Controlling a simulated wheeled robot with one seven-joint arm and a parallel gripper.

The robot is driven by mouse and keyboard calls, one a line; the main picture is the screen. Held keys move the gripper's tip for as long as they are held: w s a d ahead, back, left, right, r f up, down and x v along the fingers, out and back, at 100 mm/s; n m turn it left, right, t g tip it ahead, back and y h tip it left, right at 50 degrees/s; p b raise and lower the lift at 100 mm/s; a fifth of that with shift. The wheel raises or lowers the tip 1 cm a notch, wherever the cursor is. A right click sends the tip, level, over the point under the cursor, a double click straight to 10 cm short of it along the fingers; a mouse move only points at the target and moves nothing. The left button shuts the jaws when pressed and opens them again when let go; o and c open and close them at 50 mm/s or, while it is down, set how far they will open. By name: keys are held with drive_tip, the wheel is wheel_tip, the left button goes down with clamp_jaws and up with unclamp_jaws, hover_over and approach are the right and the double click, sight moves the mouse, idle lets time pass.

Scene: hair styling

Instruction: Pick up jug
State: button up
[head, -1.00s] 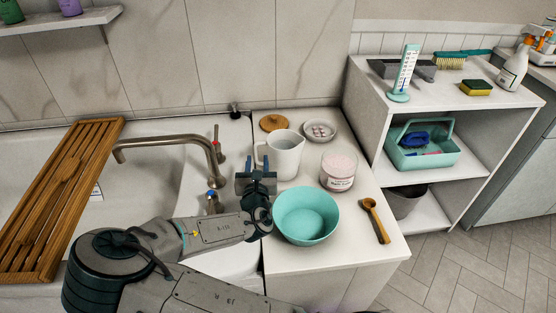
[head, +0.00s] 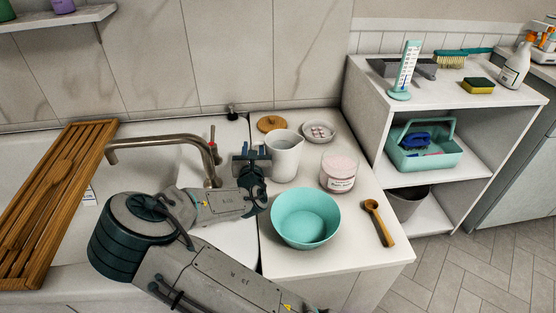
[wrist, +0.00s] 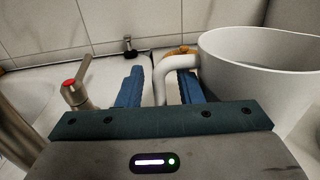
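The white jug (head: 285,158) stands upright on the white counter beside the sink. In the wrist view the jug (wrist: 262,82) fills the right side, with its handle (wrist: 163,76) pointing left. My gripper (head: 251,152) is at the jug's left side, at handle height. In the wrist view my gripper (wrist: 160,85) is open, its two blue fingers spread apart with the handle between them. A gap shows between the left finger and the handle; the right finger is close to the handle, and I cannot tell if it touches.
A turquoise bowl (head: 305,219) stands in front of the jug, and a pink-filled jar (head: 338,172) is to its right. A wooden lid (head: 271,123) and a small dish (head: 319,132) are behind. The faucet (head: 165,145) is to the left. A wooden spoon (head: 378,222) lies at right.

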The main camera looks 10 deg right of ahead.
clamp_jaws()
drive_tip(key=shift+r, duration=0.15)
idle(1.2)
